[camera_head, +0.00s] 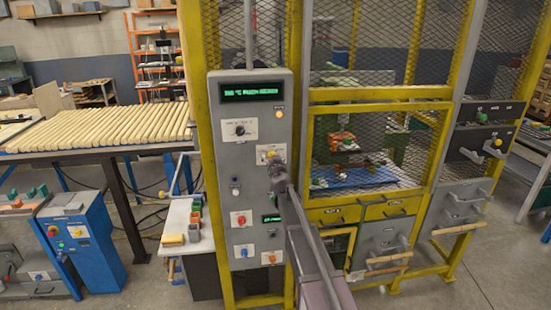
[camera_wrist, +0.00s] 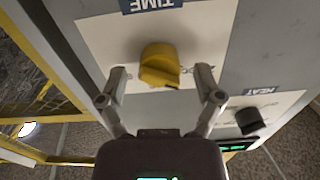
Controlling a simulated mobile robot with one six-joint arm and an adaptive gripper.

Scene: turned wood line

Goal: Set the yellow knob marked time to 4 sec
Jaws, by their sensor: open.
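The yellow knob (camera_wrist: 160,65) sits on a white plate (camera_wrist: 105,45) labelled TIME, which appears upside down in the wrist view. My gripper (camera_wrist: 161,73) is open, with one fingertip on each side of the knob and a gap to it on both sides. The scale marks around the knob are mostly hidden or too blurred to read, so its setting cannot be told. In the head view, my gripper (camera_head: 277,168) is in front of the grey control panel (camera_head: 215,180), and the yellow knob (camera_head: 271,154) shows just above it.
A black knob (camera_wrist: 250,120) on a plate labelled HEAT is close to the right finger in the wrist view. A green display (camera_head: 252,92) is at the panel's top; red (camera_head: 240,219) and orange (camera_head: 271,258) controls are lower. A yellow mesh cage (camera_head: 380,95) stands right of the panel.

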